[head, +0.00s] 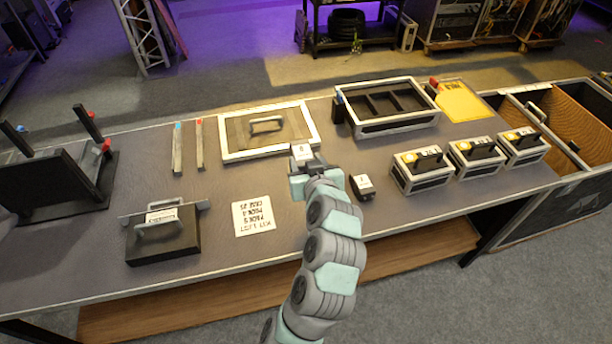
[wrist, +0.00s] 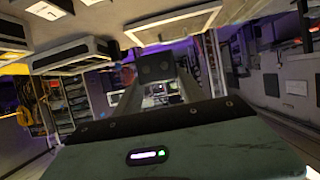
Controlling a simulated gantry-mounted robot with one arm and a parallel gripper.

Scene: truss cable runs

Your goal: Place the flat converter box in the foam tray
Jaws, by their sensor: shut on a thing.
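My gripper (head: 304,168) is shut on a small box with a white, marked top (head: 301,151), apparently the flat converter box. It is in front of the lidded panel's right corner; its height above the bench is hard to judge. In the wrist view a dark face with two round marks (wrist: 154,67) shows past my gripper's body; the fingertips are not clear there. The foam tray (head: 400,124), with a pale rim and dark foam compartments, stands at the back right, apart from my gripper. Its compartments look empty. A similar small black box with a white label (head: 362,187) lies on the bench.
A yellow sheet (head: 463,102) lies right of the tray. A framed panel with a handle (head: 232,150) lies behind left. A white printed card (head: 254,215) and a dark handled block (head: 163,247) are at left.

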